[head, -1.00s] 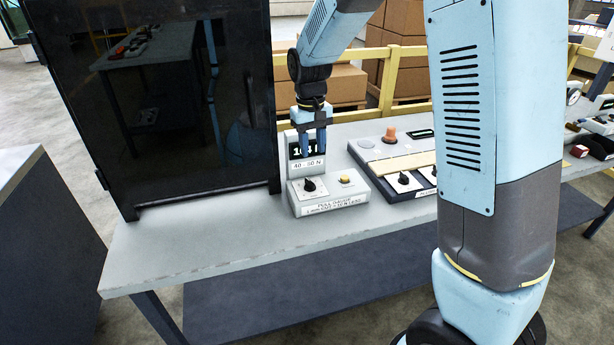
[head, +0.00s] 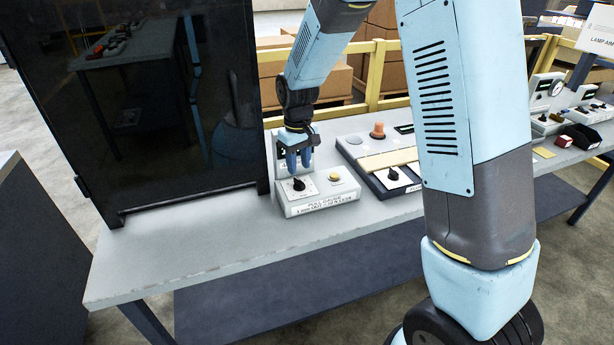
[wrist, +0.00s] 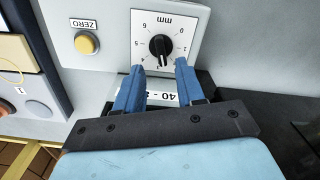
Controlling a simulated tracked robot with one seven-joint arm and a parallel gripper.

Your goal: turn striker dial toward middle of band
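The dial is a black knob (head: 299,184) on the white plate of a grey gauge box (head: 318,207) labelled as a pull gauge. In the wrist view the knob (wrist: 160,46) sits on a scale marked mm, its pointer towards the lower numbers in the picture. My gripper (head: 299,168) is just above the knob, pointing down. In the wrist view its two blue fingertips (wrist: 159,66) are apart, with the knob just beyond the gap; contact is not visible. The gauge's display (head: 283,150) is partly hidden by my gripper. The "40 - 50 N" label (wrist: 160,98) is partly covered too.
A yellow button (wrist: 86,42) marked ZERO is beside the dial. A dark panel box (head: 375,180) with knobs and an orange button (head: 377,130) stands to the right. A tall black cabinet (head: 170,110) is on the left. The bench front (head: 190,255) is clear.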

